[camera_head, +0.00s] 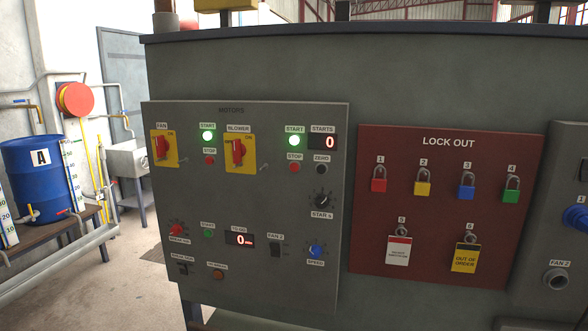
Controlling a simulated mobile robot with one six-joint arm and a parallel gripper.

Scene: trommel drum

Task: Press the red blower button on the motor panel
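The grey motor panel (270,190), headed MOTORS, is mounted on a large grey-green housing. A red rotary switch on a yellow plate, the blower switch (239,151), sits under the BLOWER label at the upper middle. My gripper is not in view.
A red LOCK OUT board (440,140) with several coloured padlocks is right of the panel. A blue knob (316,251) and other controls fill the panel's lower part. A blue barrel (38,175) stands far left. Open floor (125,275) shows at lower left.

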